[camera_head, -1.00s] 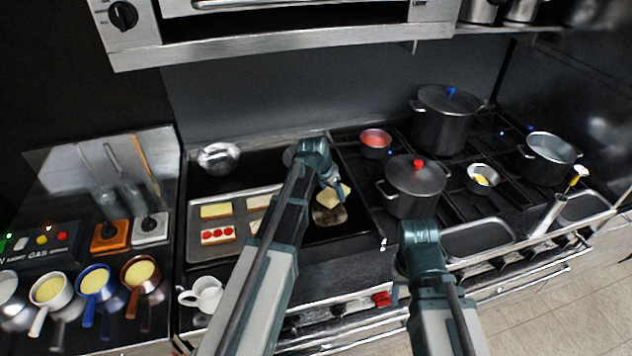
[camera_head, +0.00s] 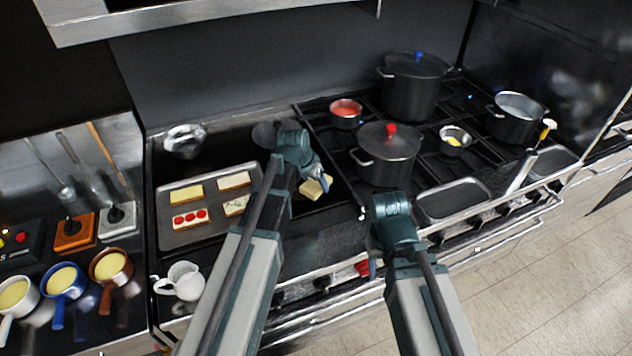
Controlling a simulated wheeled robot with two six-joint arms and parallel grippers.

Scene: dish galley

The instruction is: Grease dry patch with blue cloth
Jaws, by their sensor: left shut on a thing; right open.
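The dark griddle (camera_head: 322,205) lies left of the burners. My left gripper (camera_head: 316,182) is low over its right part, shut on a small pale-blue thing (camera_head: 320,193) that looks like the blue cloth. It is mostly hidden by the gripper. A yellowish block (camera_head: 313,188) lies on the griddle right by the fingertips; whether they touch is unclear. No pale dry patch shows clearly now; my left arm covers part of the griddle. My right gripper (camera_head: 374,265) is open and empty in front of the stove's front edge.
A tray (camera_head: 172,240) with several bread slices lies on the griddle's left. A white jug (camera_head: 184,281) stands at its front left. Lidded pots (camera_head: 387,160) and a small red-filled pan (camera_head: 345,113) stand on the burners at right. Saucepans (camera_head: 65,281) stand at left.

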